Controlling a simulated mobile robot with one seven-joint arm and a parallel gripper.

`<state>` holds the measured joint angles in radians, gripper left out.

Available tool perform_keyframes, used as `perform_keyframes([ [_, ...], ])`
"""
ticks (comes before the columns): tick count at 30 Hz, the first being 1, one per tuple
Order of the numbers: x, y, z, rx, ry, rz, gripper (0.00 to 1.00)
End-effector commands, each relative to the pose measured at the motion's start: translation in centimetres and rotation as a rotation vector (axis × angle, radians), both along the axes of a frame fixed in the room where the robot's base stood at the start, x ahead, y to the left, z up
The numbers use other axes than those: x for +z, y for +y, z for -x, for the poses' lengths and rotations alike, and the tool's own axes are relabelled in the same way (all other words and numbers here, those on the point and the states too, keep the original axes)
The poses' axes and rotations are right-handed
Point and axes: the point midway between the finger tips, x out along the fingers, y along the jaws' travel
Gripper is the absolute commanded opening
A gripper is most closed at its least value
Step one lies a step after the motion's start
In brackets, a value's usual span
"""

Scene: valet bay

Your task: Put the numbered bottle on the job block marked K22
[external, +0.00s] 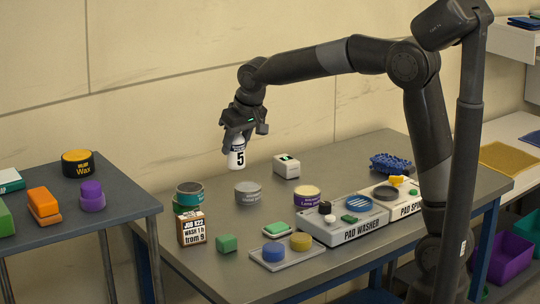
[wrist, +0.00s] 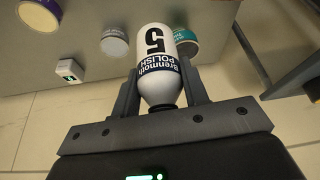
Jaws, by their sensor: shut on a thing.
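My gripper (external: 238,138) is shut on a white bottle (external: 237,158) marked with a large 5 and holds it upright in the air above the back left of the grey table. In the wrist view the bottle (wrist: 157,45) reads "Brenmoth POLISH" and sits between both fingers of my gripper (wrist: 158,85). The job block (external: 192,229) is a brown box with a white printed label at the table's left front. Its label starts with "JOB", but the code is too small to read surely. The block is below and left of the bottle, apart from it.
A teal tin (external: 189,192) stands right behind the block. A grey tin (external: 248,193), a white box (external: 287,165) and a purple-and-yellow tin (external: 307,196) stand nearby. A green block (external: 227,243) and a tray (external: 288,261) are in front; the pad washer (external: 347,232) is right.

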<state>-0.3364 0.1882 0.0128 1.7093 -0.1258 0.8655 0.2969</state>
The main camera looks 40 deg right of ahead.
Motion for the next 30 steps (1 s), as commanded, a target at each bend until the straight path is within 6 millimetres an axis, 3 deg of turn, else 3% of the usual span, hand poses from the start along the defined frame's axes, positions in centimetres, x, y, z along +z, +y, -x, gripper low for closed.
perform_keyframes([
  [5,1.0,2.9,-0.1,0.043,0.0,-0.002,0.14],
  [18,-4.5,12.1,-0.6,0.046,0.001,-0.001,0.14],
  [23,-5.4,13.7,-0.7,0.043,0.0,0.0,0.14],
  [30,-7.5,13.8,-0.7,0.042,0.002,-0.001,0.14],
])
